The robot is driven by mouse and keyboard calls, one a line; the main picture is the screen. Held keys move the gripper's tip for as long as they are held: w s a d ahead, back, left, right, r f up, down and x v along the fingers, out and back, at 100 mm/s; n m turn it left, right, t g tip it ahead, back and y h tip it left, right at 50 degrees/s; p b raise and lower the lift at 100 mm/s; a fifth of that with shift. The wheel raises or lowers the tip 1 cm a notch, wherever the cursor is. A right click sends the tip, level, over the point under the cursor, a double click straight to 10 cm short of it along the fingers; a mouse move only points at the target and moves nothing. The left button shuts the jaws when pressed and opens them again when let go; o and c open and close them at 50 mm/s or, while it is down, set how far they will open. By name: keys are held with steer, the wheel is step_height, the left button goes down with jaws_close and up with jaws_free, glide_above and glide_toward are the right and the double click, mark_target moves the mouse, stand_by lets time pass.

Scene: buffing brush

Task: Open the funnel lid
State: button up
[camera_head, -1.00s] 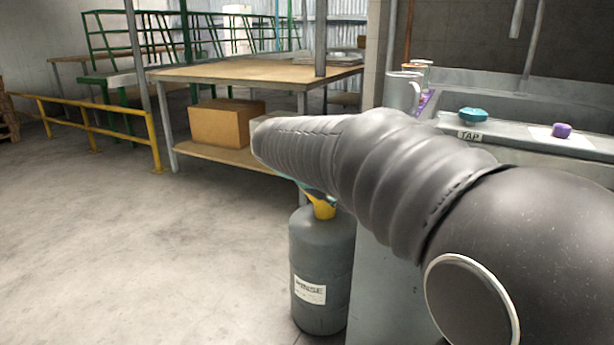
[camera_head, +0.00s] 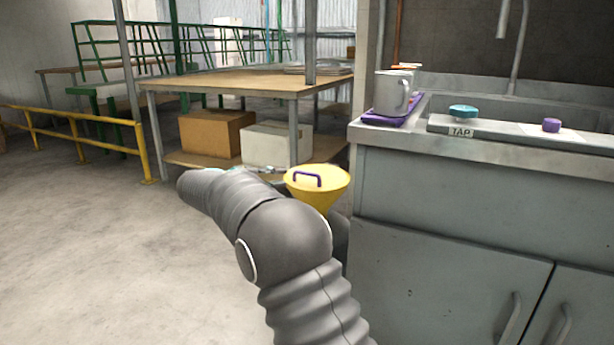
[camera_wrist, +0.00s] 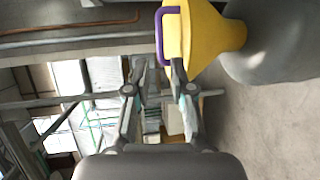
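A yellow funnel (camera_head: 331,193) with a flat yellow lid (camera_head: 309,178) stands to the left of the sink cabinet. The lid is down and carries a purple handle (camera_head: 306,175). In the wrist view the funnel (camera_wrist: 215,35) and its purple handle (camera_wrist: 164,37) are at the top, sideways, beside the fingertips. My gripper (camera_wrist: 156,72) has its two fingers apart with nothing seen held between them. The right finger's tip is close to the handle; I cannot tell whether they touch.
The sink cabinet (camera_head: 450,205) stands close on the right. A wooden shelf table (camera_head: 235,76) with boxes stands behind. Open floor lies to the left.

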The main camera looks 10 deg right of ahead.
mark_target(306, 174)
steer(key=x, duration=1.1)
steer(key=shift+d, duration=0.1)
jaws_close()
